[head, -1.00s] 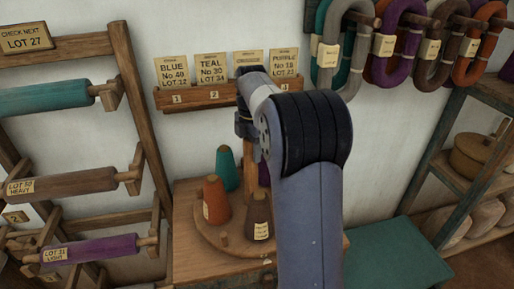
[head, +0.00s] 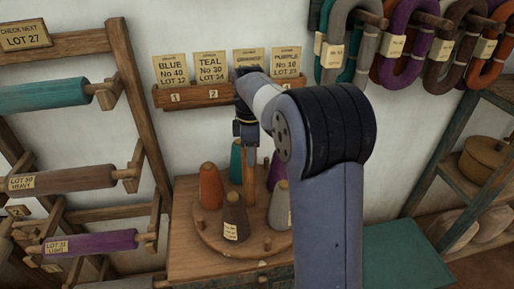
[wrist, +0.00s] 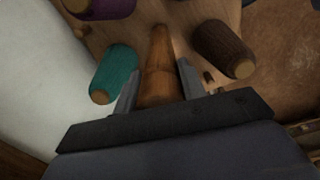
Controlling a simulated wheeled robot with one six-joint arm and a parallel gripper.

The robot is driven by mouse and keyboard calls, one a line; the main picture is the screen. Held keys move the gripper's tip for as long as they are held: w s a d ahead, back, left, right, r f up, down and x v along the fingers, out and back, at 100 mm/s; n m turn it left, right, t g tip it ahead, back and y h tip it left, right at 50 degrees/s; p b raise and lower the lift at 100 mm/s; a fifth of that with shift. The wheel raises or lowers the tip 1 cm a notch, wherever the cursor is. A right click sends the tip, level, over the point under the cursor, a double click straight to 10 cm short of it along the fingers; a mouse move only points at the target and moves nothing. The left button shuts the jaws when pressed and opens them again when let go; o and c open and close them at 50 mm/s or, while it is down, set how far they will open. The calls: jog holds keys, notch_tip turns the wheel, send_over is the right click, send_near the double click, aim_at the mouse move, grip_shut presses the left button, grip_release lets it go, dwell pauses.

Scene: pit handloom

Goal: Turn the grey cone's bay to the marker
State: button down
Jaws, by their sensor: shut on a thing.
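The grey cone (head: 280,207) stands upright at the front right of a round wooden turntable (head: 212,236). A brown cone (head: 235,217) with a label stands at the front, an orange cone (head: 210,188) at the left, a teal cone (head: 237,160) at the back and a purple cone (head: 275,172) behind the grey one. My gripper (head: 246,138) is shut on the central wooden post (head: 249,172). The wrist view shows the post (wrist: 157,72) between both fingers (wrist: 157,85), with the teal cone (wrist: 117,72) and brown cone (wrist: 222,45) beside it. I cannot make out the marker clearly.
A rack of rollers (head: 75,178) stands at the left. A card shelf (head: 200,96) and hanging yarn skeins (head: 395,40) are on the wall behind. A green-topped surface (head: 400,258) is at the right. My arm blocks the view right of the turntable.

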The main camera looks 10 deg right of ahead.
jog(key=shift+s+m+p, duration=0.15)
jog(key=shift+m+p, duration=0.55)
jog(key=shift+m, duration=3.2)
jog(key=shift+a+m, duration=0.1)
jog(key=shift+m, duration=0.3)
jog(key=c, duration=0.9)
grip_release()
notch_tip(320, 180, up, 11)
jog(key=shift+f+b, duration=0.1)
jog(key=shift+b, duration=0.5)
